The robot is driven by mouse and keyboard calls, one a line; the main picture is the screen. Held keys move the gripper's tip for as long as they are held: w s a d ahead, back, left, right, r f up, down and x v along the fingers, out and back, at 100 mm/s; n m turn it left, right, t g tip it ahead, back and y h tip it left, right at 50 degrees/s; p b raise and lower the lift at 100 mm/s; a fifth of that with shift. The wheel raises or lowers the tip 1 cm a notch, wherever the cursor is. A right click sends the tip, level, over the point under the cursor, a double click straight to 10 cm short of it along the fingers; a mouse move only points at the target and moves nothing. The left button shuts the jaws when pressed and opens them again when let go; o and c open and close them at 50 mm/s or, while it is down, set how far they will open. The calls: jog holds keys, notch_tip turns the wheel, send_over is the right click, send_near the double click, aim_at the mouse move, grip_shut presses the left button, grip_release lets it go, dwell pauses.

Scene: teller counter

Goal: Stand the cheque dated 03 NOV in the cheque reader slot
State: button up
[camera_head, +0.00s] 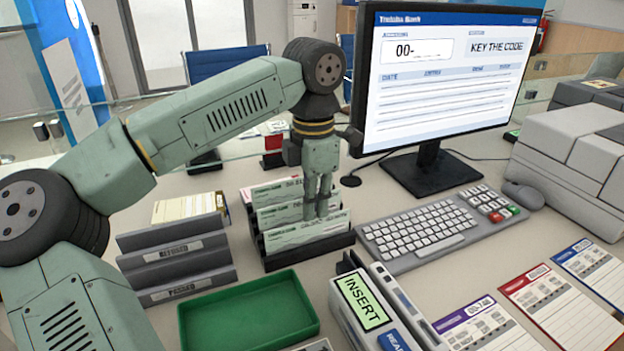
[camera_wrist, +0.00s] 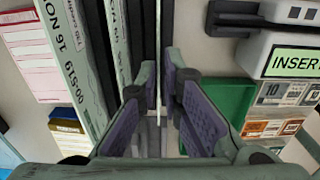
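Several pale green cheques stand upright in a dark slotted rack (camera_head: 312,252) in the head view. My gripper (camera_head: 318,212) points down at the right part of the front cheque (camera_head: 290,236). In the wrist view my gripper (camera_wrist: 160,80) has its fingers slightly apart, one on each side of a thin upright edge (camera_wrist: 160,35); grip contact is not clear. A neighbouring cheque (camera_wrist: 70,45) reads 16 NOV and 00-519. The front cheque's date is not readable. The cheque reader (camera_head: 347,300) stands front centre, its display (camera_head: 363,301) showing INSERT, with a narrow channel beside it.
A green tray (camera_head: 190,325) lies left of the reader. A grey tiered holder (camera_head: 178,262) stands left of the rack. A keyboard (camera_head: 418,228), a monitor (camera_head: 440,85) and coloured slips (camera_head: 560,305) are to the right. Bare counter lies between rack and reader.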

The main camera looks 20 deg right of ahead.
aim_at(313, 223)
jog(key=shift+f, duration=2.5)
grip_shut()
notch_tip(313, 223, up, 12)
jog(key=p, duration=0.8)
jog(key=shift+f, duration=0.25)
